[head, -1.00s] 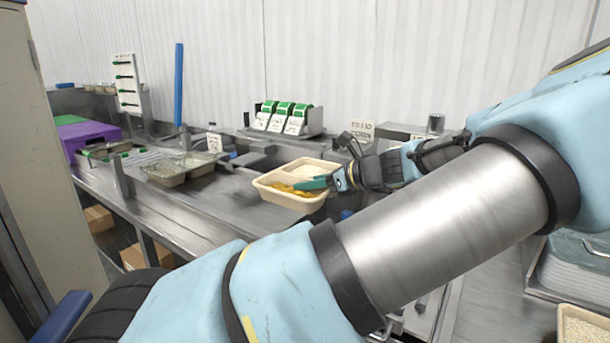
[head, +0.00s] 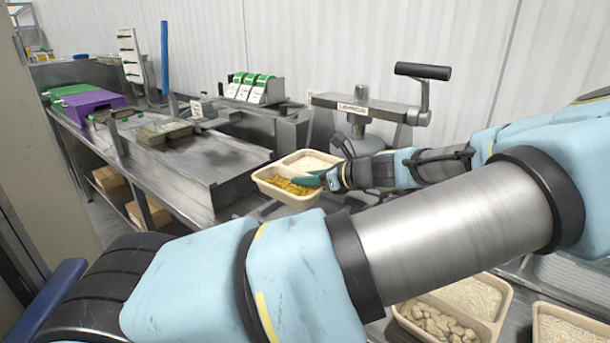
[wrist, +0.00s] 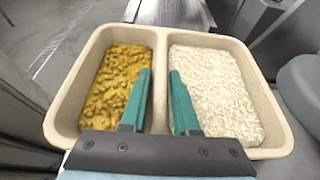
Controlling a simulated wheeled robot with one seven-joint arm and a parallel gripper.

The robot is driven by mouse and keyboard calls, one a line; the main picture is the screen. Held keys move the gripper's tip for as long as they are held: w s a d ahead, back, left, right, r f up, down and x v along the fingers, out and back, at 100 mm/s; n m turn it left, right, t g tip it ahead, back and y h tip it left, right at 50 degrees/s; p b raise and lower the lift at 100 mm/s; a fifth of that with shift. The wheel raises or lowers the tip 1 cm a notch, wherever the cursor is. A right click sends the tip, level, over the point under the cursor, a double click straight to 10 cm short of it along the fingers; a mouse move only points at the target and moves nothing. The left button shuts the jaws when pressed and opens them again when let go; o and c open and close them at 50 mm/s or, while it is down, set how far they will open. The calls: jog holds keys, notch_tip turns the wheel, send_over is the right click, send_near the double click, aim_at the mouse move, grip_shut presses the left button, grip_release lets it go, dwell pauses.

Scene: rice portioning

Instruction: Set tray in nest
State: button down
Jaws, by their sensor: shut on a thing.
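A beige two-compartment tray (head: 290,199) is held up roughly level in the middle of the head view. One compartment holds yellow-orange food and the other white rice. It also fills the wrist view (wrist: 275,112), food on the left and rice on the right. My gripper (head: 322,178) has its green fingers down on both sides of the tray's centre divider, shut on it, as the wrist view (wrist: 160,76) shows. A lever press (head: 375,112) stands behind and right of the tray. I cannot clearly make out the nest; tray and arm cover the bench there.
A steel bench (head: 185,172) with a flat, mostly clear top runs left of the tray. Green-topped dispensers (head: 250,88) stand by the wall. Trays of chunks and grain (head: 497,325) lie at lower right below my arm.

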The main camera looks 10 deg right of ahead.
aim_at(305, 195)
jog(key=shift+a+f+b, duration=0.1)
jog(key=shift+f+b, duration=2.4)
jog(key=shift+b, duration=0.1)
jog(key=shift+f, duration=1.1)
jog(key=shift+p, duration=0.45)
jog(key=shift+f+p, duration=0.5)
jog(key=shift+p, duration=0.05)
jog(key=shift+c, duration=2.2)
grip_release()
jog(key=o, duration=0.3)
